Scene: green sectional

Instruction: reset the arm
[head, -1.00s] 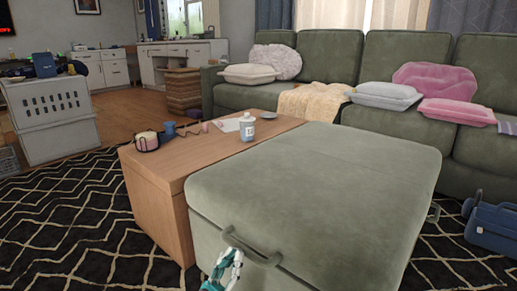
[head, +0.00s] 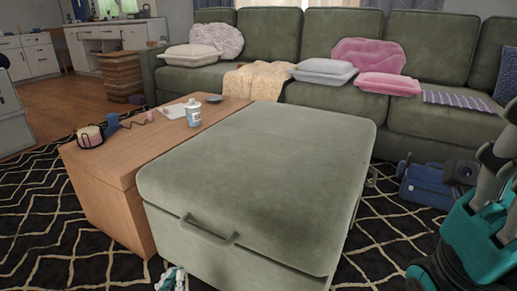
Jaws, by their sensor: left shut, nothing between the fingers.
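My left gripper (head: 172,281) shows at the bottom edge of the head view, in front of the green ottoman (head: 265,150). It is white and teal, cut off by the frame edge. It is shut and empty, below and left of the ottoman's handle (head: 208,233). A grey and teal part of my arm stands at the right edge. My right gripper cannot be made out.
A wooden table (head: 110,160) adjoins the ottoman's left side, with a white bottle (head: 193,112) and small items on it. A green sofa (head: 420,50) with cushions lines the back. A blue case (head: 425,187) lies at right. Patterned rug (head: 40,215) is bare at left.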

